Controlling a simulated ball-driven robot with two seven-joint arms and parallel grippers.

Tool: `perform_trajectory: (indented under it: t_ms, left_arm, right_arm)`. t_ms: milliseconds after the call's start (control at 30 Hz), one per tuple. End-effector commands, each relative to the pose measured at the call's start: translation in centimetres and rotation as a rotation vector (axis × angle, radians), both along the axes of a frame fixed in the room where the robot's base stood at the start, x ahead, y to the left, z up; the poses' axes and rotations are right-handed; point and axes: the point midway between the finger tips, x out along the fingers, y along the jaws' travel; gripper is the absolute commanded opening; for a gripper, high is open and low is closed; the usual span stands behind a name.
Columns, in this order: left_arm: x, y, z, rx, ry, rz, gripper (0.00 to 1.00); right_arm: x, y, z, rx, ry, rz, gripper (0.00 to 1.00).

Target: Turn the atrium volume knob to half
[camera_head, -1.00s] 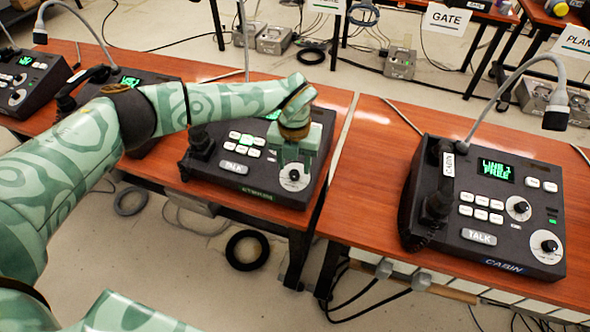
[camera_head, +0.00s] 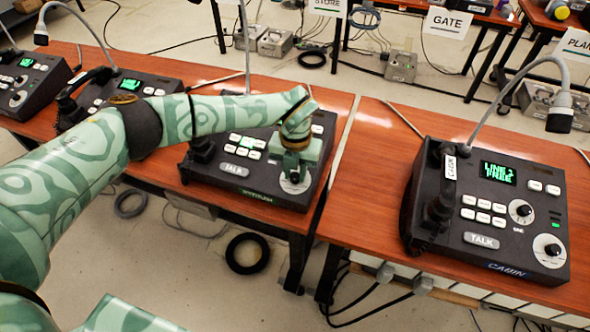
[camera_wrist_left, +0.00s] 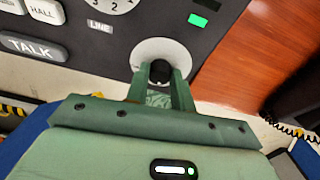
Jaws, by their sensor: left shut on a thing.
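The dark paging phone (camera_head: 240,186) under my left arm has a green name on its front edge, too blurred to read surely. Its lower-right knob has a white round plate (camera_head: 303,187). My left gripper (camera_head: 294,175) points down over it and hides most of the knob. In the left wrist view the black volume knob (camera_wrist_left: 160,71) sits between the two green fingers of my left gripper (camera_wrist_left: 160,84), which are shut on it. The white plate (camera_wrist_left: 152,48) shows around it; any pointer mark is hidden. My right gripper is not in view.
The CABIN phone (camera_head: 490,220) with a gooseneck microphone (camera_head: 559,112) stands on the right table (camera_head: 375,185). More phones (camera_head: 30,78) stand at the left. A gap separates the two tables. Cables (camera_head: 247,252) lie on the floor below.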

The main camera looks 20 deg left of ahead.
Motion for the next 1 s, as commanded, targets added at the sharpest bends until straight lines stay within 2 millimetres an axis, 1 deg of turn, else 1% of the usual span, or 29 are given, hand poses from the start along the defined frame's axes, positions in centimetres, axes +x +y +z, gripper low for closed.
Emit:
perform_trajectory:
  t_ms: [267,700,1000]
  left_arm:
    - [0.0,-0.1,0.2,0.039,-0.002,-0.14,0.01]
    - [-0.1,-0.3,0.2,0.127,-0.005,-0.468,0.01]
    - [-0.1,-0.4,0.0,0.162,-0.006,-0.607,0.01]
  right_arm:
    - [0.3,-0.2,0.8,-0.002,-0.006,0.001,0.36]
    - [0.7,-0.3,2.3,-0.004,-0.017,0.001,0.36]
    - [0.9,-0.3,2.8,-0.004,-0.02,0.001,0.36]
